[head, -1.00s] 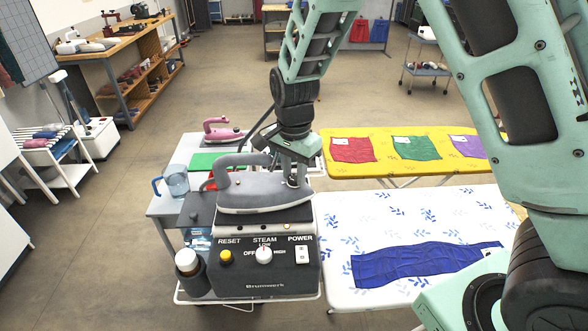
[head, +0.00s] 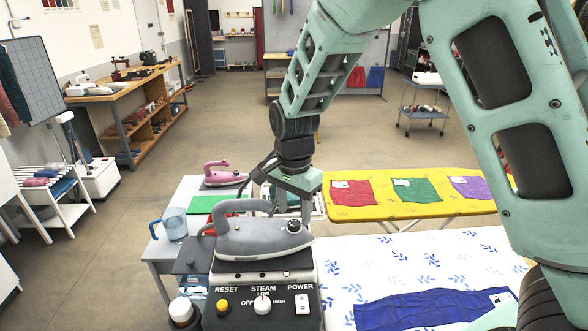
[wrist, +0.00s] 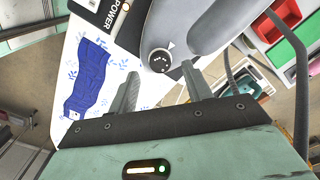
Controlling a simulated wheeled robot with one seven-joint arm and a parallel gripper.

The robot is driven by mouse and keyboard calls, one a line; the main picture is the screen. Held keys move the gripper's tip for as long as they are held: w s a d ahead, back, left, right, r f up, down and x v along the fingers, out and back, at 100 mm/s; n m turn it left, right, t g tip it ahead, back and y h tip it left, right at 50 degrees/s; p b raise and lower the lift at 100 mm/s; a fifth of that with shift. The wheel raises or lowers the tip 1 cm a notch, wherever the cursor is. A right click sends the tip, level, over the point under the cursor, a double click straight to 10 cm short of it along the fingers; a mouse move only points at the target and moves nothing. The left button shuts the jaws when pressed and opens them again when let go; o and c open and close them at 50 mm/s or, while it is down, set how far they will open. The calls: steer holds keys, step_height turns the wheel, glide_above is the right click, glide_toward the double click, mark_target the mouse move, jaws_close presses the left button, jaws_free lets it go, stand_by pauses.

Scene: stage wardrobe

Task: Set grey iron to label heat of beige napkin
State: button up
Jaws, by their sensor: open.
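The grey iron (head: 258,240) rests on top of a dark steam station in the head view, with a black round dial (head: 294,226) at its right end. In the wrist view the iron (wrist: 200,25) fills the upper middle, and its dial (wrist: 160,60) lies between and just beyond my fingertips. My gripper (wrist: 160,75) is open and empty. In the head view my gripper (head: 305,210) is behind the iron's right end, its fingers partly hidden. The dial's marks are too small to read. I cannot make out a beige napkin or its label.
The station's panel (head: 262,310) has a yellow reset button, white steam knob and power switch. A blue cloth (head: 430,307) lies on the white board at right. Red, green and purple cloths lie on the yellow board (head: 400,207). A pink iron (head: 222,174) and jug (head: 173,222) stand behind.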

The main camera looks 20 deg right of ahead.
mark_target(294, 223)
step_height(294, 223, up, 15)
steer(key=b, duration=0.2)
steer(key=shift+f+b, duration=0.15)
steer(key=shift+b, duration=0.15)
steer(key=s+a+f+n+b, duration=0.1)
steer(key=s+a+f+n, duration=0.1)
steer(key=s+f+n, duration=0.3)
steer(key=s+a+f+n+b, duration=0.2)
steer(key=s+f+n, duration=0.3)
steer(key=s, duration=0.8)
steer(key=s+a+f+n+b, duration=0.2)
steer(key=s+f+n, duration=0.4)
steer(key=s+n, duration=0.3)
steer(key=shift+n+y, duration=0.3)
